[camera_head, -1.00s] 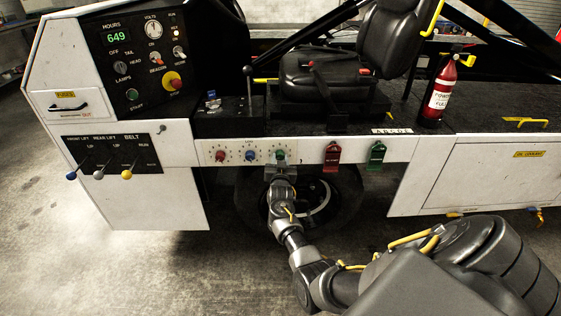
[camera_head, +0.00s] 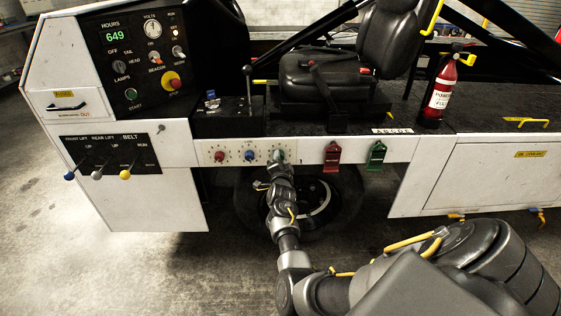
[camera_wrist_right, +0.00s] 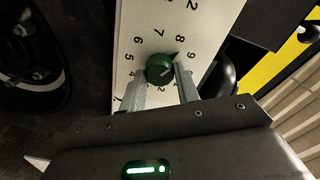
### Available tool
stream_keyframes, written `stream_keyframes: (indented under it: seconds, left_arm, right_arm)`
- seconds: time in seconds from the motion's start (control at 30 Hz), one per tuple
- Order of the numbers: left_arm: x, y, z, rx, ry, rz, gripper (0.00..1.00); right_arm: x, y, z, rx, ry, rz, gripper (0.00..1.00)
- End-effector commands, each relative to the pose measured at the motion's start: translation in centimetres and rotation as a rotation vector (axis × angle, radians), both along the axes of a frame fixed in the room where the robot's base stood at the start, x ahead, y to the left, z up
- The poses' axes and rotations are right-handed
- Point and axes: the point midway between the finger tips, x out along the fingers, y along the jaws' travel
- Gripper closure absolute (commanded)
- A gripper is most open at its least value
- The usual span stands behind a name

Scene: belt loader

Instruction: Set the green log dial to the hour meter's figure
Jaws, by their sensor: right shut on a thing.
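The hour meter (camera_head: 115,35) on the black panel reads 649 in green digits. A red dial (camera_head: 219,156), a blue dial (camera_head: 249,155) and the green log dial (camera_head: 280,155) sit in a row on the white strip. My right gripper (camera_wrist_right: 161,82) is shut on the green dial, which also shows in the right wrist view (camera_wrist_right: 160,68), one finger on either side of it. There the dial's pointed tip lies toward the 8 and 9 of the number ring. In the head view my wrist hides part of the dial. My left gripper is out of view.
A red tag (camera_head: 332,157) and a green tag (camera_head: 376,156) hang right of the dials. Three lift and belt levers (camera_head: 97,174) are at the left. A seat (camera_head: 325,75) and fire extinguisher (camera_head: 441,90) stand above. Open floor lies in front.

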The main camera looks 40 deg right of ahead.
Motion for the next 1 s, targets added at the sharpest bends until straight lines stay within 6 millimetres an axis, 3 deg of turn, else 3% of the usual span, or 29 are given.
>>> stream_keyframes:
  seconds: [0.5, 1.0]
  left_arm:
    - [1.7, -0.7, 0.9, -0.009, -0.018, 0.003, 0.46]
    - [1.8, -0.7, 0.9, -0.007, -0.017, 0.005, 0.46]
  right_arm:
    - [-0.2, 0.0, -0.5, 0.254, -0.182, -0.004, 0.91]
    - [-0.2, 0.0, -0.5, 0.294, -0.212, -0.004, 0.91]
